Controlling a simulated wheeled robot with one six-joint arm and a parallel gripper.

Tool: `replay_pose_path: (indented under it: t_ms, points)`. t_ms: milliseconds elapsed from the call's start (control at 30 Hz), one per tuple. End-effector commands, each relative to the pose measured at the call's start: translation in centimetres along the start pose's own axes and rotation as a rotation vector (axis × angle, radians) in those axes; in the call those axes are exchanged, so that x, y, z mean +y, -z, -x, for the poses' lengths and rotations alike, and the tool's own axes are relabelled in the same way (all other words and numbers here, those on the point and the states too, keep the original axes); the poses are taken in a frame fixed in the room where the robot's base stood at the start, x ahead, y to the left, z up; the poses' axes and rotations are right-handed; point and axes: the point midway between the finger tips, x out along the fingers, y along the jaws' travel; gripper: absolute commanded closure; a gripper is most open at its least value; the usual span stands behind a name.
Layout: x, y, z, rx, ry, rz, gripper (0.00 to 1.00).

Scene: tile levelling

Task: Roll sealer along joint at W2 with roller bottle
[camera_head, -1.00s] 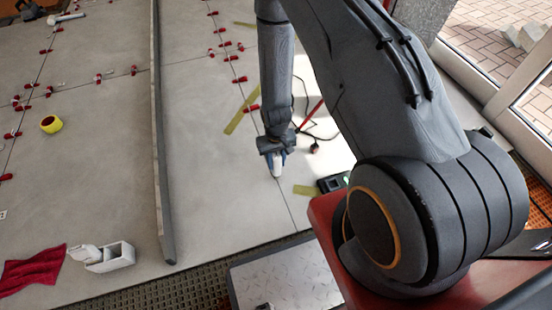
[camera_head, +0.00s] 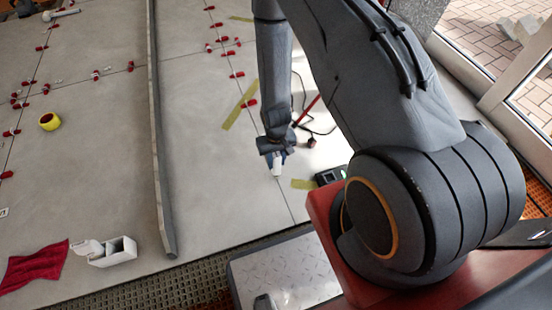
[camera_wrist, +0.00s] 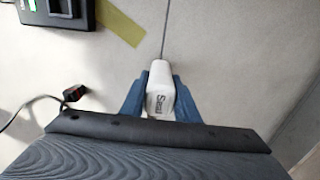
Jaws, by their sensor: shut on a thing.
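My gripper (camera_head: 276,160) points down over the pale floor tiles and is shut on a white roller bottle (camera_wrist: 160,88). The bottle also shows in the head view (camera_head: 277,169), between the blue fingers. Its label is partly legible in the wrist view. The joint (camera_wrist: 168,28) is a thin dark line running away from the bottle's end in the wrist view. In the head view the joint (camera_head: 286,200) runs down from the bottle's tip to the tile edge. Whether the tip touches the floor cannot be told. No W2 mark is legible.
Olive tape strips (camera_head: 240,104) lie near the joint. A dark device (camera_head: 330,176) and a cable (camera_head: 318,130) lie to the right. A long grey bar (camera_head: 160,150) crosses the tiles. A white box (camera_head: 113,252), red cloth (camera_head: 34,268) and yellow roll (camera_head: 49,121) lie left.

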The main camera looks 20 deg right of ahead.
Motion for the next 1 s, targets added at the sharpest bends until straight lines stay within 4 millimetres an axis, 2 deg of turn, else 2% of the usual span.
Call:
replay_pose_path:
  t_ms: [1000]
  points:
    - [0.0,-3.0,-0.1,0.0,0.0,0.0,0.93]
